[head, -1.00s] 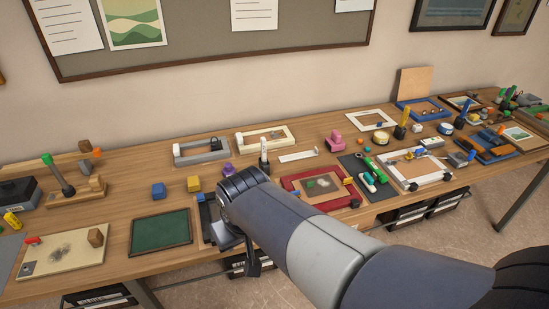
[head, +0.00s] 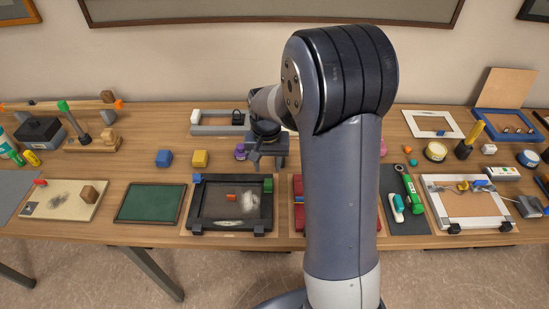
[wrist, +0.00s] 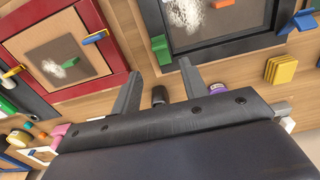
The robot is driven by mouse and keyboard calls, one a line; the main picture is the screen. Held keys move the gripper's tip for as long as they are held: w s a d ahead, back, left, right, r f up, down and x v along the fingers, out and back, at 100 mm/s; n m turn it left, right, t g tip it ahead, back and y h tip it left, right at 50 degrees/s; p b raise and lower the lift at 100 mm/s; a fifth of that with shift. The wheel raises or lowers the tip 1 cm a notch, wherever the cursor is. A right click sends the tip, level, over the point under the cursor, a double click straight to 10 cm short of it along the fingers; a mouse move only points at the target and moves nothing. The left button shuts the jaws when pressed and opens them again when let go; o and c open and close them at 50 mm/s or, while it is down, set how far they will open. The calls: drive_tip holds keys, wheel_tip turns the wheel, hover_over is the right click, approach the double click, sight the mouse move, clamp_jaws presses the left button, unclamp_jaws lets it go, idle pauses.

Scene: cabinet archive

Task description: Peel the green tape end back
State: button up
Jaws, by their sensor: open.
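A black-framed board (head: 190,212) lies on the bench in the head view, with a small green tab (head: 268,185), likely the green tape end, at its upper right corner. In the wrist view the green tab (wrist: 160,49) sits on the black frame (wrist: 230,43), just beyond my fingertips. In the head view my gripper (head: 266,158) is behind the board, partly hidden by my arm. I cannot tell its height above the bench.
A red-framed board (wrist: 122,62) with blue and orange tabs is beside the black one. A yellow block (head: 200,158), a blue block (head: 164,158) and a purple knob (head: 240,152) stand behind the board. A green panel (head: 150,203) lies to its left.

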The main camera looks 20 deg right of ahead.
sight(268, 181)
drive_tip(key=shift+f+b, duration=2.4)
drive_tip(key=shift+f, duration=1.2)
drive_tip(key=shift+f, duration=0.2)
drive_tip(key=shift+f+b, duration=0.2)
drive_tip(key=shift+b, duration=0.1)
drive_tip(key=shift+c, duration=0.2)
drive_tip(key=c, duration=0.6)
drive_tip(key=shift+r, duration=0.1)
drive_tip(key=shift+c, duration=0.2)
